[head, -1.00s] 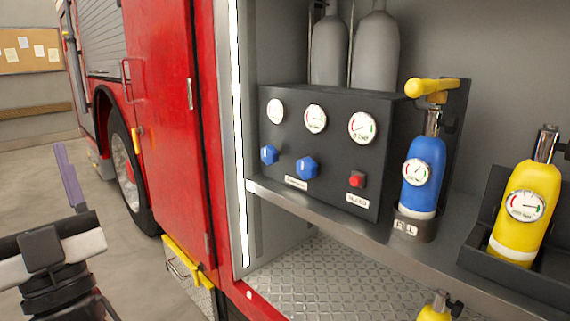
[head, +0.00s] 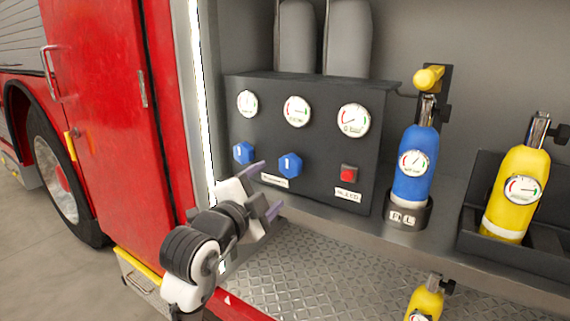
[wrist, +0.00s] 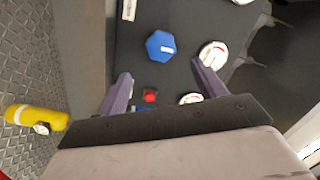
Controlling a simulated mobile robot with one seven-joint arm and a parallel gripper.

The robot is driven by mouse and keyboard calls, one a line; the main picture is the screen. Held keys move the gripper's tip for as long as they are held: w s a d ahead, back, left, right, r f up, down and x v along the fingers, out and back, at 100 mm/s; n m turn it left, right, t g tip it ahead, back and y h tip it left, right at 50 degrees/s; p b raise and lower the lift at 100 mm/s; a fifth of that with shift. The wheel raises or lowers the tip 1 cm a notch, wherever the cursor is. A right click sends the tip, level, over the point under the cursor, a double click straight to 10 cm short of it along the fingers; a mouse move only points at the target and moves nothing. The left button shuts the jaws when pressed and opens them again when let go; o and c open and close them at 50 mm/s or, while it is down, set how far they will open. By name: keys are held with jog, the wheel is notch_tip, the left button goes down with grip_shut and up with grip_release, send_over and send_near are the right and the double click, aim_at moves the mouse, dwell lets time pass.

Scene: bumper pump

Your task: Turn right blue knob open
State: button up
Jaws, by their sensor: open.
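The right blue knob (head: 290,165) is a six-sided knob on the dark control panel, below the middle gauge. In the wrist view the right knob (wrist: 161,45) lies ahead of the fingers, above the space between them. My gripper (head: 267,188) is open and empty, with its purple fingers in front of the panel, left of and a little below the right knob in the head view. In the wrist view my gripper (wrist: 157,77) shows both fingers spread, with no contact on the knob visible. The left blue knob (head: 243,152) is just beyond the upper finger.
The panel (head: 325,165) also carries gauges (head: 297,111) and a red button (head: 348,173). A blue cylinder (head: 415,170) and a yellow cylinder (head: 518,185) stand to its right. A lower yellow cylinder (head: 425,300) is below the shelf. The red door (head: 105,130) is at left.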

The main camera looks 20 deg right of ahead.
aim_at(288, 168)
jog(key=p+x, duration=0.2)
jog(key=x, duration=0.9)
jog(key=shift+w+d, duration=0.2)
jog(key=shift+w, duration=0.1)
jog(key=c, duration=1)
